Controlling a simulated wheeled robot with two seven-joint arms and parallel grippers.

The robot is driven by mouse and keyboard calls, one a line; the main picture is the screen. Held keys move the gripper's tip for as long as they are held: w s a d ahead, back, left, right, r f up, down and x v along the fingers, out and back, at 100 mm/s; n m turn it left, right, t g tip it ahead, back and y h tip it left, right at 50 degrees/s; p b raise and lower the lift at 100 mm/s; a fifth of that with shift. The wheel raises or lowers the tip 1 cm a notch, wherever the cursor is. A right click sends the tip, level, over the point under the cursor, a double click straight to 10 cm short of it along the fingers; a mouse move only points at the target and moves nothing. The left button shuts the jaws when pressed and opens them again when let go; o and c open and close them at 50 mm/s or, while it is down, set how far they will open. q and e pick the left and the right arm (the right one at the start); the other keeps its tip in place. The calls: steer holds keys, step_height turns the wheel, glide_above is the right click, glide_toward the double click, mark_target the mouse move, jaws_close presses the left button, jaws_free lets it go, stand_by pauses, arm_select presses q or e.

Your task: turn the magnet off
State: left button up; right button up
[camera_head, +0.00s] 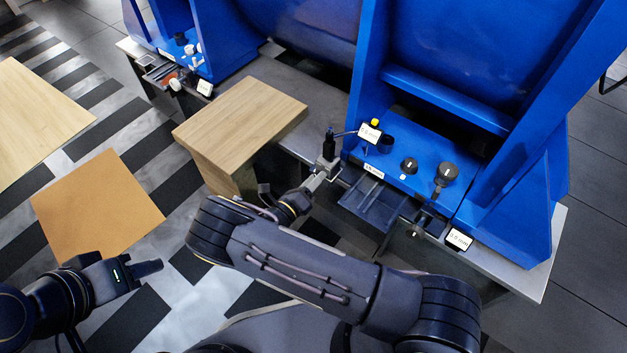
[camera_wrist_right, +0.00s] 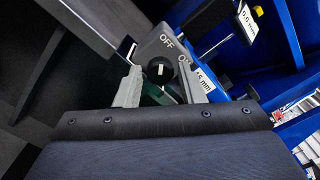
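The magnet base (camera_wrist_right: 150,50) is a grey block with OFF and ON printed on its face and a round black knob (camera_wrist_right: 158,70). The knob's white mark stands roughly upright in the right wrist view. My right gripper (camera_wrist_right: 161,88) is open, one finger on each side of the knob, with gaps visible between fingers and knob. In the head view the magnet base (camera_head: 325,162), with a black post on it, sits at the blue machine's edge, and my right gripper (camera_head: 308,190) reaches it. My left gripper (camera_head: 150,268) is at lower left, away from it; its finger opening is unclear.
The blue machine (camera_head: 440,110) with black knobs (camera_head: 446,173) and a grey tray (camera_head: 372,202) stands right of the magnet. A wooden block (camera_head: 245,125) is close on the left. A tan board (camera_head: 95,205) lies near my left gripper.

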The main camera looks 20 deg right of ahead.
steer(key=c, duration=0.6)
steer(key=shift+c, duration=0.2)
steer(key=shift+m, duration=0.3)
steer(key=shift+m+b, duration=1.2)
steer(key=shift+m, duration=6.6)
steer(key=o, duration=1)
